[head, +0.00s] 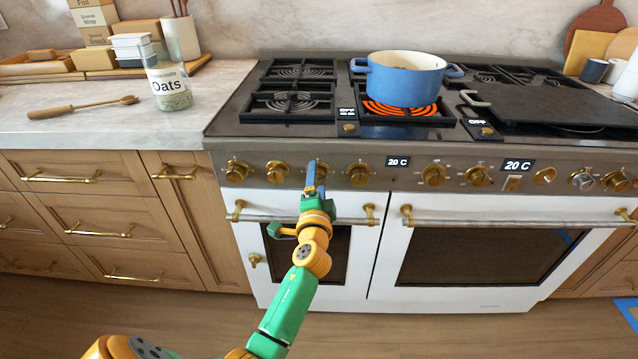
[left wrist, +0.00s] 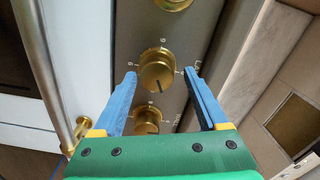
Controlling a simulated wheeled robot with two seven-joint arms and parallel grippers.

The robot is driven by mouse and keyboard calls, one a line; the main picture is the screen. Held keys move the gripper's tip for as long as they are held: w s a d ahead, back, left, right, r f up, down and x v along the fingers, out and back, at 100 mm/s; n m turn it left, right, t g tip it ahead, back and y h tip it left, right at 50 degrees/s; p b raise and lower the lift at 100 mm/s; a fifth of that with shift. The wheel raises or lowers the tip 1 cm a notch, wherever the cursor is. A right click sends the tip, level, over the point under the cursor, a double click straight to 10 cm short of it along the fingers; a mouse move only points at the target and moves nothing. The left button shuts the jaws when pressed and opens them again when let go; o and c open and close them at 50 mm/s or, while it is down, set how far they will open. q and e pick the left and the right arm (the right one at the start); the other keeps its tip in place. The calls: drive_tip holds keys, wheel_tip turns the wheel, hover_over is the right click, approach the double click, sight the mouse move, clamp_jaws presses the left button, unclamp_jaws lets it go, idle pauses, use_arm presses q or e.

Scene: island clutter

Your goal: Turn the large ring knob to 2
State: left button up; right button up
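A row of gold knobs runs along the stove's front panel. My left gripper (head: 312,181) is in front of the third knob from the left (head: 319,167), partly covering it. In the left wrist view, the knob (left wrist: 157,72) sits between the two blue fingers of the left gripper (left wrist: 160,74), which are open with a gap on each side. This knob has a dark pointer line and small printed marks around it, too small to read surely. I cannot tell from labels which knob is the large ring knob. My right gripper is not in view.
A blue pot (head: 405,80) stands on a glowing orange burner (head: 400,110). Neighbouring knobs (head: 277,172) and (head: 359,174) flank the gripper closely. Oven door handles (head: 372,214) project below the panel. An oats jar (head: 168,88) and wooden spoon (head: 80,108) are on the left counter.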

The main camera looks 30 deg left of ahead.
use_arm(q)
drive_tip(key=shift+s+d+f, duration=0.15)
drive_tip(key=shift+s+d, duration=0.05)
drive_tip(key=v, duration=0.6)
drive_tip(key=shift+s, duration=0.25)
